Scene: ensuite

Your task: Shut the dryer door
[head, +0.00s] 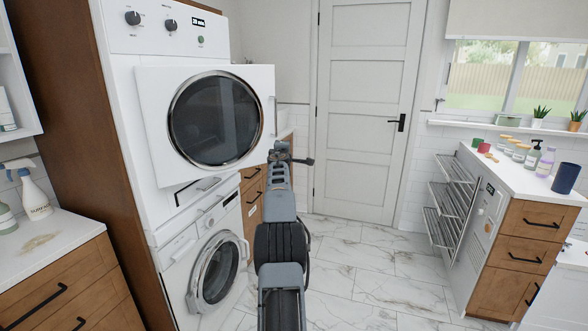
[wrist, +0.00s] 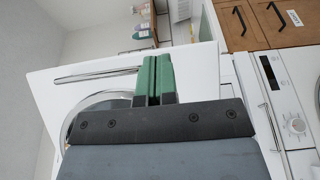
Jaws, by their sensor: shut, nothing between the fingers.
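The dryer door (head: 152,130) is a white square panel with a round dark window, on the upper machine of the stack. It stands ajar, its right edge out past the machine's body. In the wrist view the door (wrist: 190,62) fills the middle, with a long metal handle on it. My gripper (head: 281,150) is at the door's lower right corner in the head view. In the wrist view its green fingers (wrist: 153,76) are shut and empty, in front of the door panel. I cannot tell whether they touch it.
The washer (head: 215,270) stands below the dryer (head: 120,110). A wooden counter (head: 50,270) with a spray bottle is at left. At right are a drying rack (head: 445,205) and a counter (head: 520,185) with bottles and jars. The marble floor (head: 365,265) between is clear.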

